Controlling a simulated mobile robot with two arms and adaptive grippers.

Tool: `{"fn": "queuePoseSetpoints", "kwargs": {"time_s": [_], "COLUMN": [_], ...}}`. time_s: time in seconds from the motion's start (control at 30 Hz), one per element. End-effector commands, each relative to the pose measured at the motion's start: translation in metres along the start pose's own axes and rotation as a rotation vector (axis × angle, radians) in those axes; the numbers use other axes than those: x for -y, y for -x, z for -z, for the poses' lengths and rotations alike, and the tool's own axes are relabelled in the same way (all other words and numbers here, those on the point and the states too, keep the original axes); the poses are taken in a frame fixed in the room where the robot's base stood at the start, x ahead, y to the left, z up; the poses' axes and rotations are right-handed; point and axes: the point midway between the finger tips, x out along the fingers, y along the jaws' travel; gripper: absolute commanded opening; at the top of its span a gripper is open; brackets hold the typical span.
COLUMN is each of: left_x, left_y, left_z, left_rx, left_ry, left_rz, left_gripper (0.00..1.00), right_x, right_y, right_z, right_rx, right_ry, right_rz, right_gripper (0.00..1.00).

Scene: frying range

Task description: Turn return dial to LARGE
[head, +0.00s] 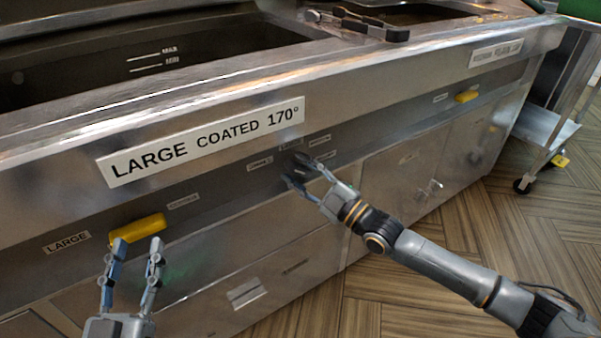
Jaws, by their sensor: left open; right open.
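The return dial is a small dark knob (299,157) on the front panel, among several small labels, below the right end of the "LARGE COATED 170°" sign (205,140). My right gripper (296,170) is open, with its fingertips at the dial. The fingers partly cover the dial, so I cannot tell its pointer setting or whether they touch it. The small labels around it are too small to read surely. My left gripper (137,243) is open and empty, low at the left, in front of the panel near a yellow handle (138,228).
A label reading "LARGE" (67,243) is left of the yellow handle. Another yellow handle (466,97) is at the far right. An open vat (150,65) is above the panel, with tongs (355,24) on its right. A wheeled cart (550,130) stands at the right.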

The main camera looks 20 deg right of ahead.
Motion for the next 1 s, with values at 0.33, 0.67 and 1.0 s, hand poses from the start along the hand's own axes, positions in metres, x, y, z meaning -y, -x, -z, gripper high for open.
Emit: {"fn": "queuePoseSetpoints", "kwargs": {"time_s": [0.33,0.67,1.0], "left_x": [0.0,0.0,0.007], "left_y": [0.0,0.0,0.012], "left_z": [0.0,-0.001,-0.048], "left_rx": [0.0,0.009,0.297], "left_ry": [0.0,0.0,-0.007], "left_rz": [0.0,0.001,0.016], "left_gripper": [0.43,0.43,0.43], "right_x": [0.0,0.0,-0.001], "right_y": [0.0,0.0,0.0], "right_z": [0.0,0.0,0.001], "right_rx": [0.0,0.001,0.002], "right_ry": [0.0,-0.009,-0.149], "right_rz": [0.0,-0.003,-0.06], "right_gripper": [0.15,0.0,0.0]}}
